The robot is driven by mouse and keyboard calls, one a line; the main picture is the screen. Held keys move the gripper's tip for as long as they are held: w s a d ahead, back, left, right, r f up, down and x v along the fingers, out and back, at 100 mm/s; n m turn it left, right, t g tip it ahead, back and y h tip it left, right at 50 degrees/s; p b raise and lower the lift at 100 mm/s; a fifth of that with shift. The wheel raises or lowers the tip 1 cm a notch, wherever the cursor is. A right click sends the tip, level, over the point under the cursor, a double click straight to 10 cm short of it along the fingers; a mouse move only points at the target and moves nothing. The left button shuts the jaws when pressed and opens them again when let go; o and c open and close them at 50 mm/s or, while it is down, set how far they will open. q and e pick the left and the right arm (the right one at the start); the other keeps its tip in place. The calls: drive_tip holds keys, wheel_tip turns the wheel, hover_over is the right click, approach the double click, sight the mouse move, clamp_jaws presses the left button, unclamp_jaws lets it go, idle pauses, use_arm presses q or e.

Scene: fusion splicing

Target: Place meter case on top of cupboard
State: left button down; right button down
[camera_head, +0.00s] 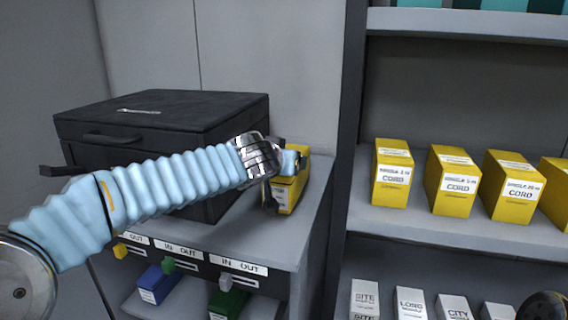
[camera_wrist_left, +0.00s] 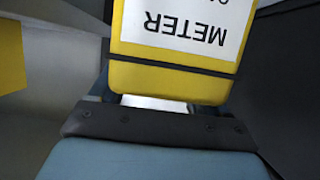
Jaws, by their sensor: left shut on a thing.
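The meter case is a yellow box with a white label reading METER. In the head view the meter case (camera_head: 289,194) is at the right part of the cupboard top (camera_head: 262,232), beside a large black case. I cannot tell whether it touches the surface. My left gripper (camera_head: 280,172) is shut on it and partly hides it. In the left wrist view the meter case (camera_wrist_left: 180,75) sits between the fingers, its label upside down to the camera.
The black case (camera_head: 160,115) fills much of the cupboard top. A shelf unit to the right holds several yellow CORD boxes (camera_head: 393,175) and white boxes (camera_head: 365,300) below. IN/OUT labels (camera_head: 238,265) line the cupboard's front, with a blue box (camera_head: 157,284) and green box (camera_head: 224,303) underneath.

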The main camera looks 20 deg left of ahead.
use_arm(q)
drive_tip(key=shift+r, duration=0.1)
unclamp_jaws()
drive_tip(key=shift+s+r, duration=0.1)
drive_tip(key=v, duration=1.1)
drive_tip(key=shift+s+b, duration=0.35)
drive_tip(key=shift+b, duration=0.1)
drive_tip(key=shift+r, duration=0.1)
